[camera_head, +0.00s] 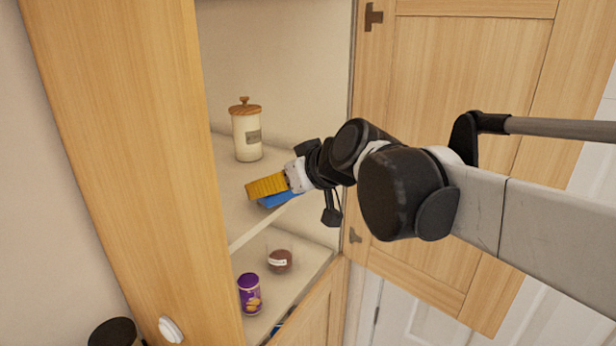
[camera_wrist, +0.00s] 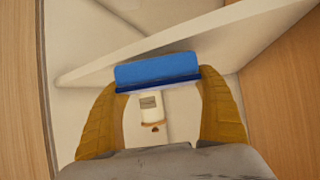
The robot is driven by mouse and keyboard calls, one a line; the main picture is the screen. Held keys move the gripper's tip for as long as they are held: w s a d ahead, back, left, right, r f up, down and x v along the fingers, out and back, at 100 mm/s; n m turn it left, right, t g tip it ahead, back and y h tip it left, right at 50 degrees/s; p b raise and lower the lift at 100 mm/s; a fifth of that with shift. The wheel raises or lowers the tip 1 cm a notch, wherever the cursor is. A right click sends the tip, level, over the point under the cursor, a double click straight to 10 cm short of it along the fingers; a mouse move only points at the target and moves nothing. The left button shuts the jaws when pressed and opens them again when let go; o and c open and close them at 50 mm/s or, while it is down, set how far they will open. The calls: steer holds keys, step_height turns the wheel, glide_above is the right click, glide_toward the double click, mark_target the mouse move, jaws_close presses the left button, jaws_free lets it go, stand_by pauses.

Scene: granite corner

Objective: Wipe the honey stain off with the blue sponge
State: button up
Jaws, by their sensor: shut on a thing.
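My gripper (camera_head: 264,190), with yellow ribbed fingers, is inside the open cabinet at the upper shelf (camera_head: 232,212). It is shut on the blue sponge (camera_head: 280,199), which shows below the fingers in the head view. In the wrist view the blue sponge (camera_wrist: 157,70) spans the gap between both fingertips. The sponge is close to the shelf's front edge; I cannot tell if it touches the shelf. I see no honey stain in either view; my gripper and arm hide part of the shelf.
A cream canister with a wooden lid (camera_head: 247,130) stands at the back of the upper shelf. A brown jar (camera_head: 280,261) and a purple can (camera_head: 250,294) stand on the lower shelf. The open cabinet door (camera_head: 455,80) is at right, behind my arm.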

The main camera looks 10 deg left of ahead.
steer(key=shift+s+d+r, duration=0.1)
stand_by(0.3)
steer(key=shift+f+b, duration=0.5)
steer(key=shift+f, duration=0.3)
